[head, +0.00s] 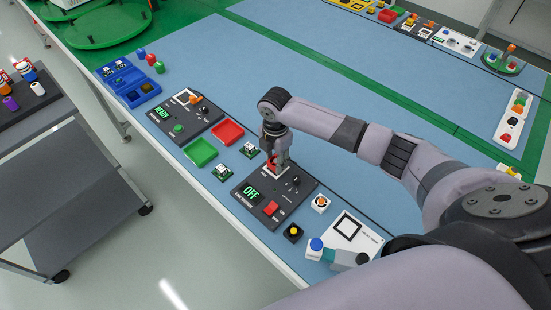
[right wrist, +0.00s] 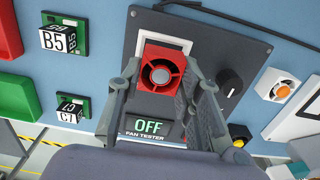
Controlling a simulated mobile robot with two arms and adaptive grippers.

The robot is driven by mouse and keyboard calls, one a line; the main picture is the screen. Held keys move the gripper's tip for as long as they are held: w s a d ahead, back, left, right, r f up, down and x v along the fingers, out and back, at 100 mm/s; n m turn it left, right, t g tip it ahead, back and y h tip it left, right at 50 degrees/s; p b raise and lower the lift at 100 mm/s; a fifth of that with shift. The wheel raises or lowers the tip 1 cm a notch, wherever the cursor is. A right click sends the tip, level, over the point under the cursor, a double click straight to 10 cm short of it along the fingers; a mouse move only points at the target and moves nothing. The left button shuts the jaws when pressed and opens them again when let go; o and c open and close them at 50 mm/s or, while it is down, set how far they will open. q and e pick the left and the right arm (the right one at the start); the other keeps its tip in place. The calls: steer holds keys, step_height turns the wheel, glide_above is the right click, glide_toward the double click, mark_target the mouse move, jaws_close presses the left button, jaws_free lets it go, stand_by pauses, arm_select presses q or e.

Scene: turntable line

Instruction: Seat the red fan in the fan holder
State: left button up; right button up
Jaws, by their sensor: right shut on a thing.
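The red fan (right wrist: 163,57) with a grey hub is between the fingers of my right gripper (right wrist: 160,82) in the right wrist view. In the head view the fan (head: 271,166) shows only partly below my right gripper (head: 275,163), which is shut on it. The fan holder, a white-framed square (right wrist: 167,38) on the dark fan tester (right wrist: 215,40), lies directly behind the fan in the wrist view. The fan looks over or in the holder; I cannot tell whether it is fully seated. The tester display (head: 251,193) reads OFF. My left gripper is not in view.
The tester has a red switch (head: 271,208) and a black knob (right wrist: 230,81). Green (head: 200,152) and red (head: 227,131) trays and small green boards (head: 222,173) stand to the left. An orange-centred fan (head: 320,203) is to the right.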

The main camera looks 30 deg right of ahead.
steer(key=shift+f, duration=0.6)
steer(key=o, duration=1.2)
steer(key=shift+r, duration=0.1)
step_height(320, 180, up, 12)
steer(key=shift+f, duration=0.1)
steer(key=shift+a, duration=0.1)
